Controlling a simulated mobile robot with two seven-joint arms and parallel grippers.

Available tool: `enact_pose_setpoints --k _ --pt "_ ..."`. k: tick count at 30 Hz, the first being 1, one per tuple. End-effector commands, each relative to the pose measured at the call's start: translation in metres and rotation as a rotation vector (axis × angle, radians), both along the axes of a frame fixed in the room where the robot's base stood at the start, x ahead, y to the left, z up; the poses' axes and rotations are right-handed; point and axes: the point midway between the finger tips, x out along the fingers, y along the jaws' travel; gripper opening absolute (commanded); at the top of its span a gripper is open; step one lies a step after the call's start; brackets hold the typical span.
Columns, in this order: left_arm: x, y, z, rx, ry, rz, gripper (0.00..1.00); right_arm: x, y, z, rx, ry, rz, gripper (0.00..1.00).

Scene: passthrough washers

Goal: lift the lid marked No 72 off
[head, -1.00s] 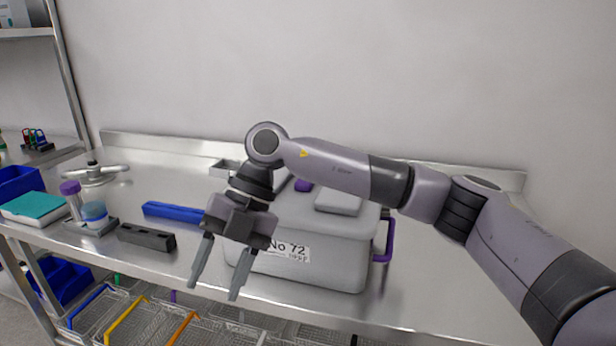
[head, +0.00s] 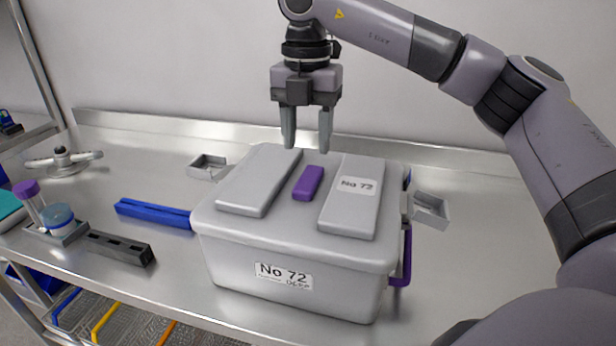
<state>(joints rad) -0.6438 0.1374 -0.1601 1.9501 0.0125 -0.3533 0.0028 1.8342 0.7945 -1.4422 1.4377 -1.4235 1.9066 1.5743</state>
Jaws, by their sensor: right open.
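A grey box (head: 225,262) labelled No 72 stands on the steel bench. Its grey lid (head: 290,226), also labelled No 72, lies on top, with two raised pads and a purple grip (head: 308,183) between them. A purple handle (head: 407,258) is on the box's right side. My right gripper (head: 306,148) points down with its fingers apart and empty, above the far part of the lid near the purple grip. It appears not to touch the lid. My left gripper is not in view.
Small metal trays (head: 207,167) and (head: 431,208) sit left and right of the box. A blue bar (head: 153,213), a dark block (head: 118,247) and capped containers (head: 58,217) are on the left. The bench (head: 470,240) is bare at right.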

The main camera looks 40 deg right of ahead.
Motion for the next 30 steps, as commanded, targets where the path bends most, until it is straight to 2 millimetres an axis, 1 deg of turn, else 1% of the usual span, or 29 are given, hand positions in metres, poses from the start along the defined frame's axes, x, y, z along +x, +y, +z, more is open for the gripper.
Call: enact_pose_setpoints --k 5,12,16,22,23,24,26,27,30 --pt "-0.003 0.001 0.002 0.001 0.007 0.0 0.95 -0.002 -0.001 -0.02 -0.001 0.004 0.0 0.49" --pt "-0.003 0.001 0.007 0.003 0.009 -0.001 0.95 -0.004 -0.001 -0.055 0.0 0.002 0.001 0.49" --pt "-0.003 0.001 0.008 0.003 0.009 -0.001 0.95 -0.004 -0.001 -0.064 0.002 0.001 0.002 0.49" --pt "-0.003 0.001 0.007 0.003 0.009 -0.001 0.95 -0.004 -0.001 -0.064 0.002 0.001 0.001 0.49" --pt "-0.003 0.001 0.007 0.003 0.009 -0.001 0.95 -0.004 -0.001 -0.064 0.002 0.001 0.001 0.39" --pt "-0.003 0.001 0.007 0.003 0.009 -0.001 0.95 -0.004 -0.001 -0.064 0.002 0.001 0.001 0.26" --pt "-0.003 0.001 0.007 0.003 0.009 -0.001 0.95 -0.004 -0.001 -0.064 0.002 0.001 0.001 0.07" --pt "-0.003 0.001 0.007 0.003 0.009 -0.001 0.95 -0.004 -0.001 -0.064 0.002 0.001 0.001 0.0" --pt "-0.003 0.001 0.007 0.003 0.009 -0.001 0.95 -0.004 -0.001 -0.062 0.003 -0.003 0.001 0.0"
